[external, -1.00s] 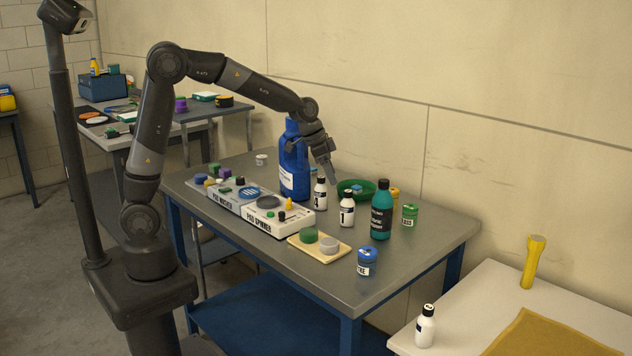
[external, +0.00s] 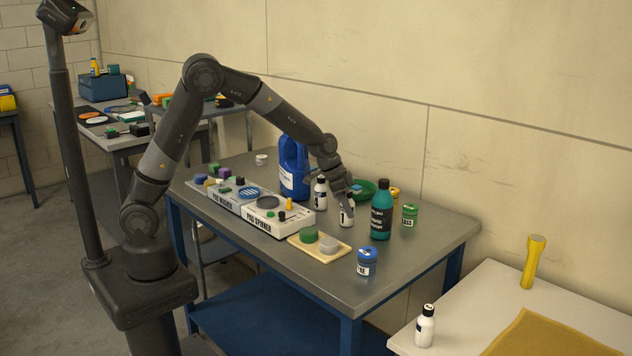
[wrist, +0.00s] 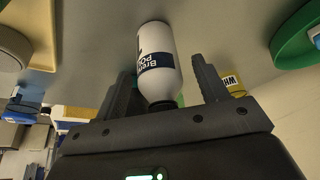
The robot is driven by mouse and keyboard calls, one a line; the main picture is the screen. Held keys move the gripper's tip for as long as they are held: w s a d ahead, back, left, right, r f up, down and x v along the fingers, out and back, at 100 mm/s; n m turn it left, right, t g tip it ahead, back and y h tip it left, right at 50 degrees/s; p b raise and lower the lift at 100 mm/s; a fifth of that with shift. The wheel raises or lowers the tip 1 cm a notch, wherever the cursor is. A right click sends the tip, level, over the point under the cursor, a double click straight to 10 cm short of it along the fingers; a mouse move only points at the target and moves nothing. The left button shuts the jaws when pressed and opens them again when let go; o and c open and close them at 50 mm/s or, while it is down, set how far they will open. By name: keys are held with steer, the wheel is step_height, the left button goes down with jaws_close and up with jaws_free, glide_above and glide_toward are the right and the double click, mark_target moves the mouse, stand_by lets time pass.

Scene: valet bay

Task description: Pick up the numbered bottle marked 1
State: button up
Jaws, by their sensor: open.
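A white bottle with a dark label (external: 347,219) stands upright on the grey workbench (external: 300,262). My gripper (external: 347,199) is over its top with the jaws open. In the wrist view the bottle (wrist: 155,45) lies between my two spread fingers (wrist: 162,72), its dark cap end nearest the palm. A gap shows between the bottle and the right finger. A similar white bottle with a black cap (external: 320,196) stands just left of it, and another (external: 425,328) stands on the pale side table.
A blue jug (external: 292,170) stands behind left, a teal bottle (external: 381,212) close on the right, and a green bowl (external: 367,186) behind.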

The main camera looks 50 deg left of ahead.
steer(key=shift+f, duration=0.15)
steer(key=shift+c, duration=0.5)
steer(key=c, duration=1.1)
